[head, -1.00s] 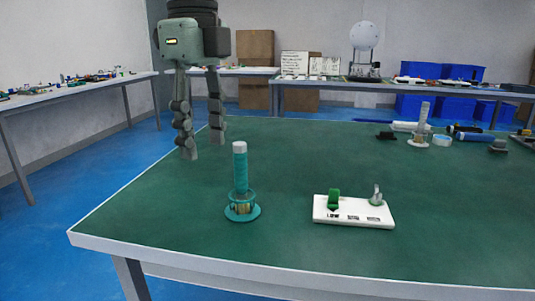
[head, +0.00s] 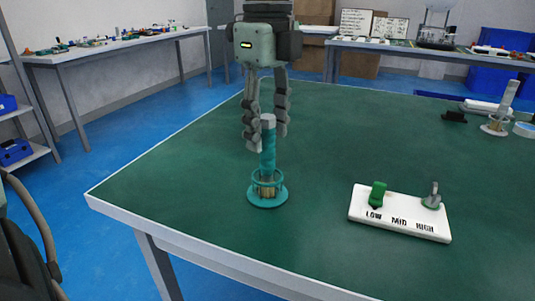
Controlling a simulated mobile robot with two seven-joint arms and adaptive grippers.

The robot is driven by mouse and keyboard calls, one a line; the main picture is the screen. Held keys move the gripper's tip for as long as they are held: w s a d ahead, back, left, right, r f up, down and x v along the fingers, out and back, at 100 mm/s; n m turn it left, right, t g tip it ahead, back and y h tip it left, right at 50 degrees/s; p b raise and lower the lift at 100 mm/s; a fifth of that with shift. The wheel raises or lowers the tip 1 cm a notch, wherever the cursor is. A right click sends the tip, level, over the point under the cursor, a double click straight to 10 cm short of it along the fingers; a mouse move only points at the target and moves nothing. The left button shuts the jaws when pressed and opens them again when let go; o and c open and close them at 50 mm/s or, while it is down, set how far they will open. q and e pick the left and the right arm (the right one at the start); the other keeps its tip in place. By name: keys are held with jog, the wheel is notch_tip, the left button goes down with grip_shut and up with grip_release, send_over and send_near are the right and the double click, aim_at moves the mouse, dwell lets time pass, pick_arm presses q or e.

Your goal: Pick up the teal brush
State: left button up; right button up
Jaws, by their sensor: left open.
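The teal brush (head: 268,158) stands upright, with a pale grey top end, a teal handle and tan bristles low down. It sits in a round teal stand (head: 267,199) with a ring, near the table's left front edge. My left gripper (head: 267,138) points down from above, open. Its fingers show on either side of the brush's upper part, and the brush top covers part of the gap between them. I cannot tell whether the fingers touch the brush or are behind it. My right gripper is not in view.
A white switch board (head: 400,222) with LOW, MID, HIGH labels and a green knob lies to the right on the green table (head: 190,180). A pale upright tool in a stand (head: 500,115) and other items are at the far right. The table between is clear.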

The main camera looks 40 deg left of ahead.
pick_arm(q)
jog(key=shift+f, duration=0.4)
jog(key=shift+c, duration=0.4)
grip_shut()
jog(key=shift+r, duration=0.1)
